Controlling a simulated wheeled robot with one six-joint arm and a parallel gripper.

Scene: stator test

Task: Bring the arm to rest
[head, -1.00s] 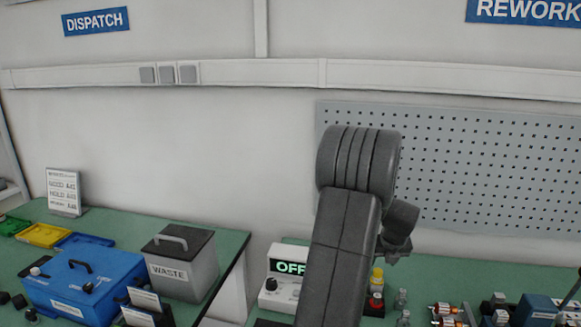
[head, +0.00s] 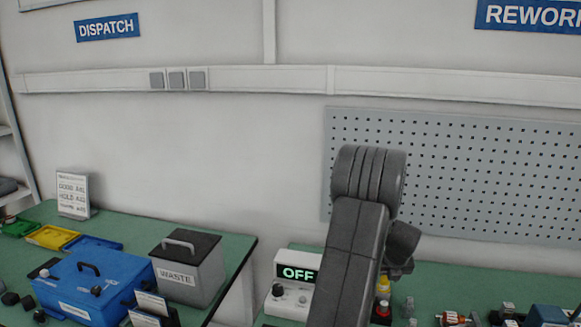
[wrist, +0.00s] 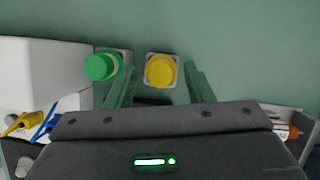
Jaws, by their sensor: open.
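My arm (head: 350,250) stands folded up in the middle of the head view, in front of the bench and the perforated wall panel. My gripper is mostly hidden behind the arm there. In the wrist view my gripper (wrist: 160,82) is open and points down over the green bench. Its two fingers stand apart, with nothing seen held between them. A yellow-capped bottle (wrist: 161,71) shows beyond and between the fingers. A green-capped bottle (wrist: 103,66) shows just left of the left finger.
A control box reading OFF (head: 296,284) stands left of my arm. A grey waste bin (head: 190,270) and a blue box (head: 85,290) stand on the left bench. Several small parts lie right of the arm. The perforated panel (head: 460,170) is behind.

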